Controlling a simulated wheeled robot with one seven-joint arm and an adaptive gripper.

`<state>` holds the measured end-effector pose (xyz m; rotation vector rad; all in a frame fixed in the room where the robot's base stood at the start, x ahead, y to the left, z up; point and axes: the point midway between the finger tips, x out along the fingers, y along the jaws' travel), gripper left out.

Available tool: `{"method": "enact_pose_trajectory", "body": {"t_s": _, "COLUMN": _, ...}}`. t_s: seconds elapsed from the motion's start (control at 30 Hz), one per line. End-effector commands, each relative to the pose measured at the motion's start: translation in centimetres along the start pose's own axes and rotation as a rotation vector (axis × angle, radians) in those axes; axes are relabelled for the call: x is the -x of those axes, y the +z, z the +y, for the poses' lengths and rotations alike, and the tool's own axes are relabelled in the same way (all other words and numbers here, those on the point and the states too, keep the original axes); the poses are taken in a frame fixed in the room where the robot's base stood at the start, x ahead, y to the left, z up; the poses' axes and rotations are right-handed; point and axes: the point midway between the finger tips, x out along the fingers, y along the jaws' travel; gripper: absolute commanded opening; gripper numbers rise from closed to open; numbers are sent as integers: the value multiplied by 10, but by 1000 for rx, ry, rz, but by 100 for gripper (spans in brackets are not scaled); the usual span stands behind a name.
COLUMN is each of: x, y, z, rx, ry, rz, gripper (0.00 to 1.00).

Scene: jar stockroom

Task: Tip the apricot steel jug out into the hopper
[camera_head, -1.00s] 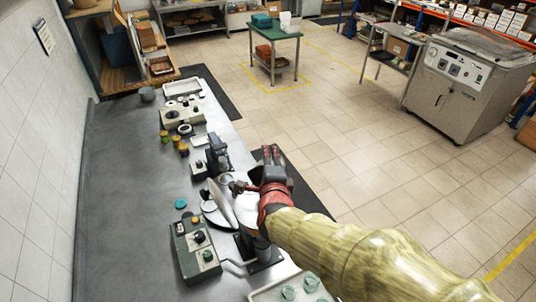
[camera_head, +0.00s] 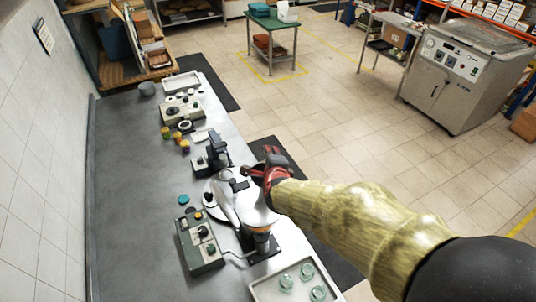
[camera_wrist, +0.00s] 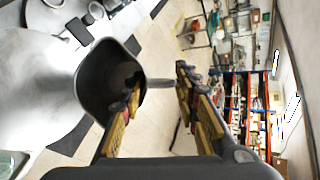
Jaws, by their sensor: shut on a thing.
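My gripper (camera_wrist: 160,84) is shut on the handle of a steel jug (camera_wrist: 92,82), which looks dark grey in the wrist view. The jug's wide mouth faces the camera, and its inside is dark; I cannot tell what it holds. A large silver bowl-like surface, likely the hopper (camera_wrist: 35,75), lies beside and beyond the jug. In the head view the silver hopper (camera_head: 256,214) stands on the bench, with an orange part under it. My gripper (camera_head: 262,174) is just above and behind the hopper there. The jug is hard to make out in that view.
A green-grey control box (camera_head: 202,245) and a curved silver piece (camera_head: 226,203) stand left of the hopper. A tray (camera_head: 262,290) with several glass jars is at the front. Small jars and devices line the bench behind. The bench's left side is mostly clear.

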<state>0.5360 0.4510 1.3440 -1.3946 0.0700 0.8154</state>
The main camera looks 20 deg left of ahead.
Motion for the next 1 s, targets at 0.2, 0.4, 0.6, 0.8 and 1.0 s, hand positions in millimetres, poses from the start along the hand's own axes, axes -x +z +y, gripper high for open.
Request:
{"method": "enact_pose_trajectory", "body": {"t_s": 0.2, "x": -1, "y": 0, "z": -8, "rx": -28, "ry": 66, "rz": 2, "gripper": 0}}
{"method": "enact_pose_trajectory", "body": {"t_s": 0.4, "x": -2, "y": -1, "z": -10, "rx": -51, "ry": 126, "rz": 3, "gripper": 0}}
{"method": "enact_pose_trajectory", "body": {"t_s": 0.6, "x": -4, "y": -1, "z": -13, "rx": -74, "ry": 180, "rz": 4, "gripper": 0}}
{"method": "enact_pose_trajectory", "body": {"t_s": 0.8, "x": -5, "y": -2, "z": -14, "rx": -94, "ry": 229, "rz": 5, "gripper": 0}}
{"method": "enact_pose_trajectory", "body": {"t_s": 1.0, "x": -7, "y": -2, "z": -16, "rx": -111, "ry": 272, "rz": 6, "gripper": 0}}
